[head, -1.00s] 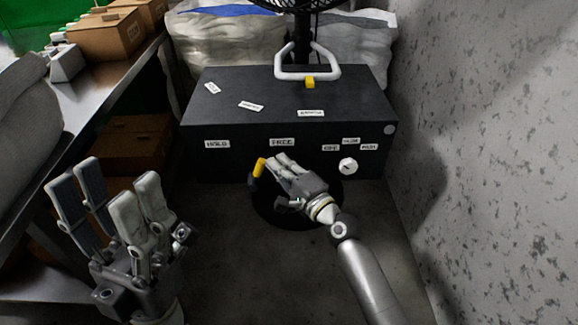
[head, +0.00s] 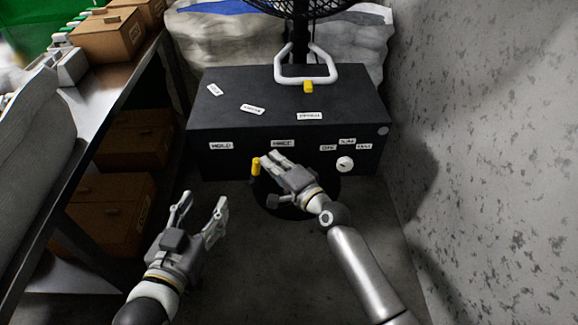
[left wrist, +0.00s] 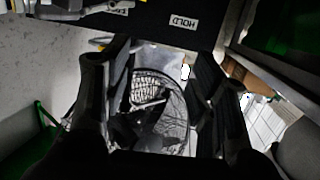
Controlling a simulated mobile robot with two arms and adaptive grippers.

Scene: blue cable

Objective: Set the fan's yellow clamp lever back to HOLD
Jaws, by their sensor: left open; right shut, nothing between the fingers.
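The yellow clamp lever (head: 256,166) stands at the front of the fan's black box (head: 350,105), between the HOLD label (head: 221,146) and the FREE label (head: 283,143), nearer FREE. My right gripper (head: 268,160) is shut and empty, its fingertips just right of the lever; I cannot tell whether they touch it. My left gripper (head: 203,200) is open and empty, low in front of the box, left of the lever. In the left wrist view its fingers (left wrist: 160,75) are spread, with the HOLD label (left wrist: 183,22) upside down above.
A white dial (head: 345,164) sits on the box's front right. The fan (head: 300,8) and a white handle (head: 307,75) with a yellow piece are behind and above. A shelf with cardboard boxes (head: 110,215) stands left, a grey wall (head: 480,130) right.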

